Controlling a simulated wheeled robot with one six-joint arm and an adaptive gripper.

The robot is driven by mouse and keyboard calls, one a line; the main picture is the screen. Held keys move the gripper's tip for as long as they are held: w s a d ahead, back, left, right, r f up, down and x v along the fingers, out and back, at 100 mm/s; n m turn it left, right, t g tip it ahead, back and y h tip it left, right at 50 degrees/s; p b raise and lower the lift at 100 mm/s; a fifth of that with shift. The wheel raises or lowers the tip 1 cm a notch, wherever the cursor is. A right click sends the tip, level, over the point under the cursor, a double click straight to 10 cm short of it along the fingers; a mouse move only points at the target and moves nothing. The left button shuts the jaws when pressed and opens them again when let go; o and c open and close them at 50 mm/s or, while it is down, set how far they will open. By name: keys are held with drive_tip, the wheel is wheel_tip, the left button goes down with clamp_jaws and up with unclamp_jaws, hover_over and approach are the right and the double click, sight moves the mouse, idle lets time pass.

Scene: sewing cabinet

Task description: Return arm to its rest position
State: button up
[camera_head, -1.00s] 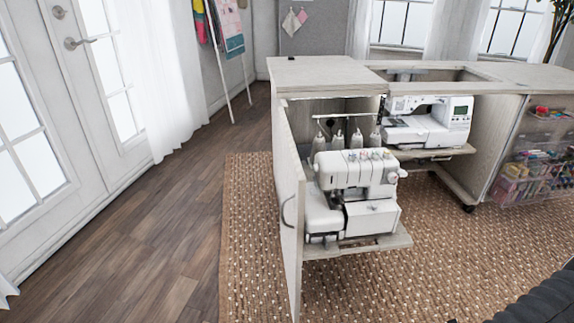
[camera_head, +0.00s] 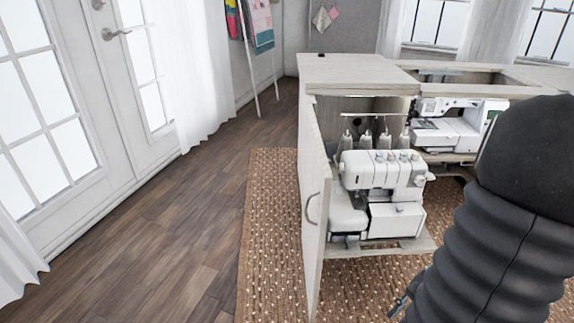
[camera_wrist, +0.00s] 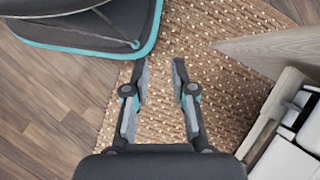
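My gripper (camera_wrist: 159,80) is open and empty in the wrist view, its two fingers apart above the woven rug. In the head view my dark arm (camera_head: 505,220) fills the lower right, and a small part of the gripper (camera_head: 398,305) shows at its lower left edge. The sewing cabinet (camera_head: 350,71) stands to the left of and behind the arm. Its door (camera_head: 312,200) is open. A white serger (camera_head: 380,175) sits on a pulled-out shelf, and a sewing machine (camera_head: 440,135) behind is partly hidden by my arm.
A woven rug (camera_head: 262,230) lies under the cabinet, with bare wood floor (camera_head: 150,240) to the left. White glazed doors (camera_head: 60,130) line the left wall. In the wrist view, the cabinet door's edge (camera_wrist: 255,50) and the serger (camera_wrist: 290,110) are close on the right.

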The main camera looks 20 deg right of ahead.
drive_tip(key=w+a+r+n+t+h, duration=0.2)
drive_tip(key=a+r+n, duration=0.5)
drive_tip(key=a+r, duration=0.3)
drive_tip(key=w+a+r+n+t+h, duration=0.2)
drive_tip(key=a+r+n+t+h, duration=0.1)
drive_tip(key=a+r+n, duration=0.5)
wheel_tip(320, 180, up, 3)
drive_tip(key=shift+a+r+t+h, duration=0.15)
drive_tip(key=shift+a+t+h, duration=0.15)
drive_tip(key=shift+a, duration=0.65)
